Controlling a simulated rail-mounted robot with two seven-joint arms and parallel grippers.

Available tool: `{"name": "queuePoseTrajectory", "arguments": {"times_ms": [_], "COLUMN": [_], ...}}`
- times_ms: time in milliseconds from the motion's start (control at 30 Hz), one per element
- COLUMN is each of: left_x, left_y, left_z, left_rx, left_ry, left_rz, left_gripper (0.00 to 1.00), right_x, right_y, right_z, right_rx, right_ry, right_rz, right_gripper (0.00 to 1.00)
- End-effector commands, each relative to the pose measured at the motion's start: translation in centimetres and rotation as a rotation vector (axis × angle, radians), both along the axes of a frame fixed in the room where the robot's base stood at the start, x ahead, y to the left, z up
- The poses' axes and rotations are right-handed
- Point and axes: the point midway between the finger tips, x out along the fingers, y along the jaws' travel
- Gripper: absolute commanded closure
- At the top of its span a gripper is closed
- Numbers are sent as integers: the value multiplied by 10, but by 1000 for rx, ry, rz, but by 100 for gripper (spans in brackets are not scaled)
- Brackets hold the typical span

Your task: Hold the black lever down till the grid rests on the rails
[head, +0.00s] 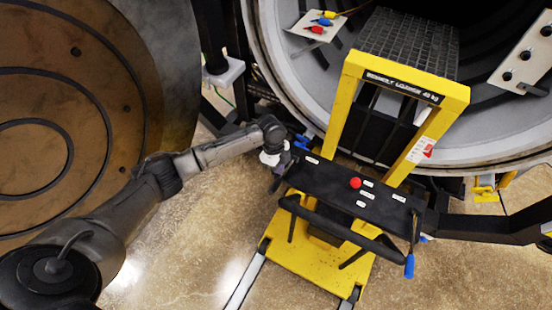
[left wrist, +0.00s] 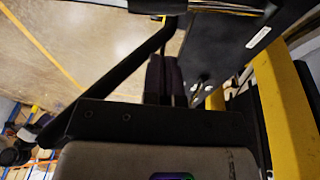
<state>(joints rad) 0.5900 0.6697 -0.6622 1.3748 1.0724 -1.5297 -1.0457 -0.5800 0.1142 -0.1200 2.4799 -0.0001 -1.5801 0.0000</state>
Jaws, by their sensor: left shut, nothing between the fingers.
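The grid (head: 415,42) is a dark mesh behind the yellow loader frame (head: 345,95), inside the furnace mouth. The rails are hidden in the dark, so I cannot tell whether the grid touches them. My left gripper (head: 279,174) is at the left end of the loader's black control panel (head: 330,185). In the left wrist view its dark fingers (left wrist: 167,75) are together and empty, beside the panel's edge. I cannot clearly make out the black lever; the wrist and fingers cover that end of the panel. My right gripper is not in view.
A black push bar (head: 335,225) runs along the panel's front. A blue-tipped handle (head: 409,266) hangs at its right end. The panel carries a red button (head: 355,183). The round furnace door (head: 90,100) stands open at left.

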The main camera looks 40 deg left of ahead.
Motion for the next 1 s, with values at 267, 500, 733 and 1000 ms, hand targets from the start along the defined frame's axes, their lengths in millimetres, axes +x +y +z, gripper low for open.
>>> {"name": "queuePoseTrajectory", "arguments": {"times_ms": [267, 500, 733, 1000], "left_x": [-6, -11, -13, -12], "left_y": [-4, -2, -1, -2], "left_z": [-44, -63, -68, -68], "left_rx": [2, 0, 0, 0], "left_ry": [3, 0, -1, -2], "left_rz": [2, 1, 0, -1], "left_gripper": [100, 100, 100, 100], "right_x": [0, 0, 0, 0], "right_y": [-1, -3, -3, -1], "right_z": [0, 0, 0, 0], "right_rx": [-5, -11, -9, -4], "right_ry": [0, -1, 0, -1], "right_rz": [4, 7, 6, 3], "right_gripper": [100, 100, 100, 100]}}
